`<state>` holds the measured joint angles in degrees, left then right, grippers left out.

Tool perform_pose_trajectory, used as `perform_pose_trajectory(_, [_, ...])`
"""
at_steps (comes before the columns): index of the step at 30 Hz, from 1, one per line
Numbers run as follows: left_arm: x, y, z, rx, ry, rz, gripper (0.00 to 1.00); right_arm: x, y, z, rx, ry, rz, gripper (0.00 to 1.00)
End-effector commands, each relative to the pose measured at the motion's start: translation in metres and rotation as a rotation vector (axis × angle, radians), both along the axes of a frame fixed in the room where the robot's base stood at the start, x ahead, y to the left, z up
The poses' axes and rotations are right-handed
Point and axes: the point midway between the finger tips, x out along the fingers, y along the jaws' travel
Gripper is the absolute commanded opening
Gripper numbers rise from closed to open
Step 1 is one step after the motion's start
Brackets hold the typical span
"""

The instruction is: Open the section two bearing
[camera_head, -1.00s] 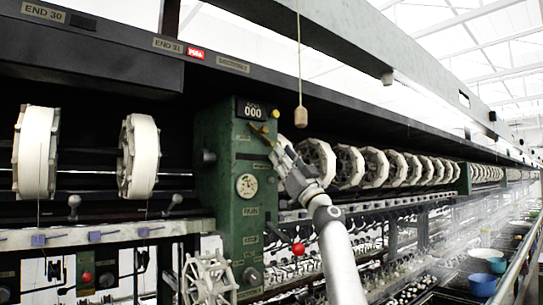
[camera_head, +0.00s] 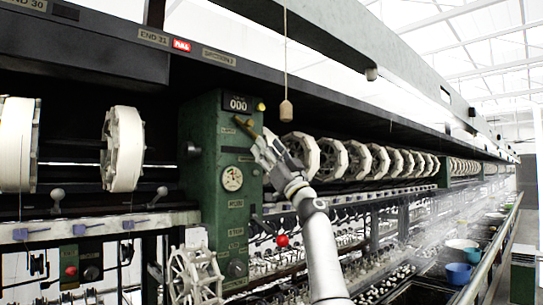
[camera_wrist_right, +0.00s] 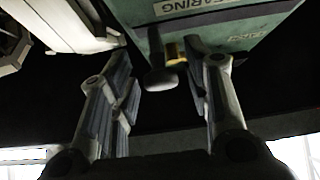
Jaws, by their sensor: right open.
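The green post (camera_head: 205,150) stands under the "SECTION 2" label (camera_head: 219,58) and carries a counter reading 000. A brass lever (camera_head: 245,127) slants down to the right on its upper front. My right gripper (camera_head: 262,146) is at the lever's lower end. Its fingers (camera_wrist_right: 158,65) are open on both sides of the knob in the picture; I cannot tell whether they touch it. My left gripper is not in view.
A wooden pull (camera_head: 286,109) hangs on a cord just right of the lever.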

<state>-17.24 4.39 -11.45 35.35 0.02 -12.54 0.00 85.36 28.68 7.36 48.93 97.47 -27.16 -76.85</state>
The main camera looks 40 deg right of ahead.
Motion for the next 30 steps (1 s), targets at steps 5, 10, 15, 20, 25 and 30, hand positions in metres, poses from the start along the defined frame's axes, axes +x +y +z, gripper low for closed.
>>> perform_pose_trajectory(5, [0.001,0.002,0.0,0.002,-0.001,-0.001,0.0,-0.006,-0.001,-0.007,-0.001,0.001,-0.003,0.44])
perform_pose_trajectory(10, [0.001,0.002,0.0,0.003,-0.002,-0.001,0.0,-0.019,-0.002,-0.02,-0.003,0.001,-0.003,0.44])
perform_pose_trajectory(15, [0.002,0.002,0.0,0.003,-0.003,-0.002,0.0,-0.036,-0.003,-0.037,-0.004,0.002,-0.003,0.44])
perform_pose_trajectory(20, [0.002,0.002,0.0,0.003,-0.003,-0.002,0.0,-0.053,-0.004,-0.055,-0.002,0.002,-0.002,0.44])
perform_pose_trajectory(25, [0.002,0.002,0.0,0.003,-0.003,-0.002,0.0,-0.07,-0.005,-0.071,-0.001,0.001,-0.001,0.44])
perform_pose_trajectory(30, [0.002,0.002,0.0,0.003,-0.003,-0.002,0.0,-0.08,-0.006,-0.081,0.0,0.0,0.0,0.44])
